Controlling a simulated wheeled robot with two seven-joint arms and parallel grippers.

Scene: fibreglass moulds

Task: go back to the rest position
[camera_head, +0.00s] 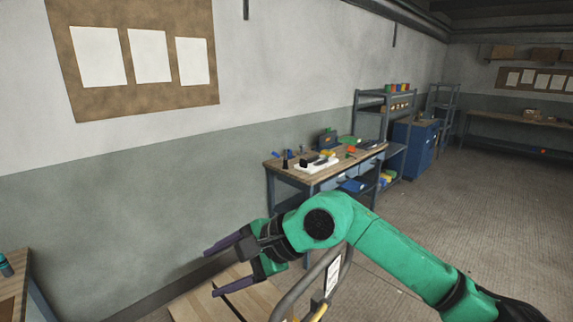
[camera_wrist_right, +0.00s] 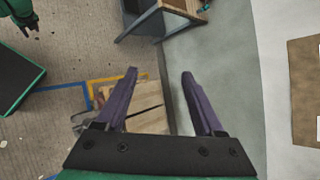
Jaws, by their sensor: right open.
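My right gripper (camera_head: 212,271) reaches in from the right, low in the head view, with its purple fingers pointing left. The fingers are apart with nothing between them. The right wrist view shows the same open gripper (camera_wrist_right: 160,73) above a light wooden surface (camera_wrist_right: 146,100). The gripper appears apart from that surface. My left gripper does not show in the head view.
Pale wooden boards (camera_head: 195,306) and a grey rail (camera_head: 291,299) lie below my right arm. A workbench (camera_head: 285,174) with tools stands against the wall. Another wooden bench (camera_head: 12,293) is at the lower left. Open floor (camera_head: 500,220) lies to the right.

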